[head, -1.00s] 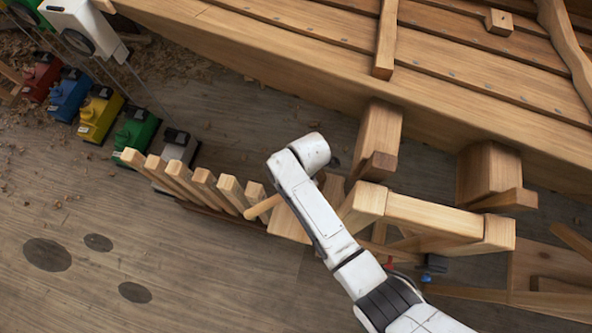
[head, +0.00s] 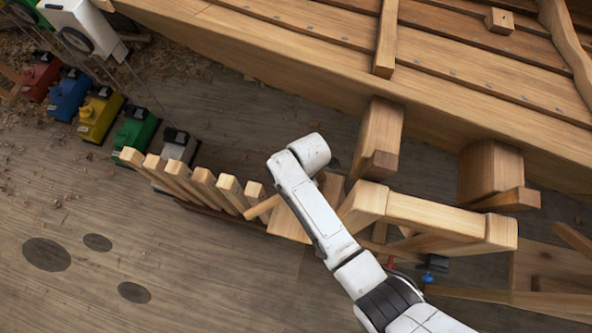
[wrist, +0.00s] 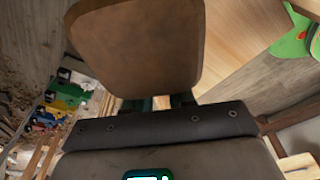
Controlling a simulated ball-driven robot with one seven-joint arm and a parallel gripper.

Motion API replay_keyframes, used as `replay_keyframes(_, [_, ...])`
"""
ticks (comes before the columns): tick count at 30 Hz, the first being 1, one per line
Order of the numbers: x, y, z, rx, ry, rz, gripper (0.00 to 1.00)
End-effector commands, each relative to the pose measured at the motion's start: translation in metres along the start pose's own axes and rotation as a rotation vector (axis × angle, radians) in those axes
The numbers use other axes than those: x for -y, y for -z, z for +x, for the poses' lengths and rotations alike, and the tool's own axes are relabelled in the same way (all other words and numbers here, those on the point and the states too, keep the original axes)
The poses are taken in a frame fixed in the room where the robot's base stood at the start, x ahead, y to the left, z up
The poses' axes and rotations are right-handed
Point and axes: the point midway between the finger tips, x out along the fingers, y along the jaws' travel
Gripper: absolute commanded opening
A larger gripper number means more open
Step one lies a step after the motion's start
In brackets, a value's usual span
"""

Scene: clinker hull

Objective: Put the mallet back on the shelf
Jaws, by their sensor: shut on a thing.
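In the wrist view, my gripper (wrist: 165,102) is shut on the mallet, whose broad brown wooden head (wrist: 140,45) fills the upper middle. The head hides most of the fingers and much of what lies beyond. In the head view, a round wooden handle (head: 263,206) sticks out to the left of my white arm, beside a pale wooden block (head: 288,224). My arm covers part of this spot, and my gripper is hidden there. I cannot tell for sure which wooden part is the shelf.
A row of upright wooden slats (head: 204,184) stands left of my arm. A wooden trestle (head: 435,215) is close on its right. The planked hull (head: 300,55) spans the top. Coloured machines, including a yellow one (head: 98,115), stand at left.

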Motion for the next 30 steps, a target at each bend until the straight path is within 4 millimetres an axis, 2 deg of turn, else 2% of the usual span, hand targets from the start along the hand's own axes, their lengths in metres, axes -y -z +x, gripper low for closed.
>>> replay_keyframes(1, [-0.001,0.0,0.001,0.0,-0.001,0.0,0.0])
replay_keyframes(2, [-0.001,0.0,0.001,0.0,-0.002,0.0,0.25])
replay_keyframes(11, [0.0,0.0,0.0,0.0,-0.001,0.0,0.54])
replay_keyframes(18, [0.0,0.0,0.001,0.0,0.0,0.0,0.54])
replay_keyframes(22, [-0.001,0.0,-0.008,0.0,-0.002,0.0,0.54])
replay_keyframes(30, [-0.001,0.0,-0.056,0.0,-0.005,0.001,0.54])
